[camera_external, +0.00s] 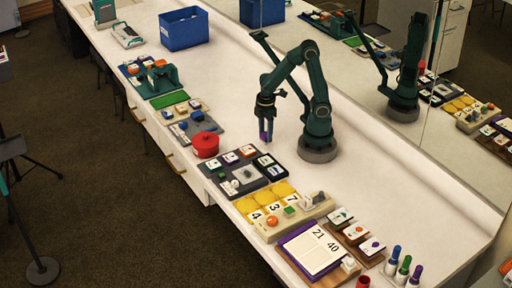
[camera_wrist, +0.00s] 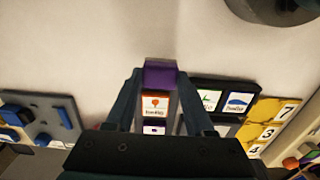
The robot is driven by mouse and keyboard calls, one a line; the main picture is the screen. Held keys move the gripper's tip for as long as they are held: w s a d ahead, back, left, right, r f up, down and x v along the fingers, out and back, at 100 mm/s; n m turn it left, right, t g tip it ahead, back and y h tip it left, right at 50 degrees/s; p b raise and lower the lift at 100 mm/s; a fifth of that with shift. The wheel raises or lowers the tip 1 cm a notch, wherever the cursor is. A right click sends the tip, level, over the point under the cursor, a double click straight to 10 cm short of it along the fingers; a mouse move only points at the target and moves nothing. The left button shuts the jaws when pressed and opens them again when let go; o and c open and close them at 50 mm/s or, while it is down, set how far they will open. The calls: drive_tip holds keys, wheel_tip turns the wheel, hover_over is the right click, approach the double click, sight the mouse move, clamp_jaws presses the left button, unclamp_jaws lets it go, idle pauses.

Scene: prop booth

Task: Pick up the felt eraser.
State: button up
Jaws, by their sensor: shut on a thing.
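My gripper (camera_wrist: 160,84) is shut on a small block with a purple end, which I take to be the felt eraser (camera_wrist: 160,73). In the wrist view the purple part shows between the two fingertips. In the external view my gripper (camera_external: 266,136) hangs over the table just behind the dark card board, with the purple eraser (camera_external: 263,125) between its fingers. The eraser looks upright and clear of the table, but the exact gap is hard to tell. A card with an orange picture (camera_wrist: 155,106) shows right below the purple part in the wrist view.
The dark board (camera_external: 261,182) with several picture cards lies just in front of my gripper. A blue bin (camera_external: 184,28) stands farther back. The white table behind the boards is clear.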

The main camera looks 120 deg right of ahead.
drive_tip(key=w+a+r, duration=0.2)
drive_tip(key=a+r, duration=0.6)
drive_tip(key=a, duration=0.3)
drive_tip(key=shift+a, duration=0.25)
drive_tip(key=shift+r, duration=0.1)
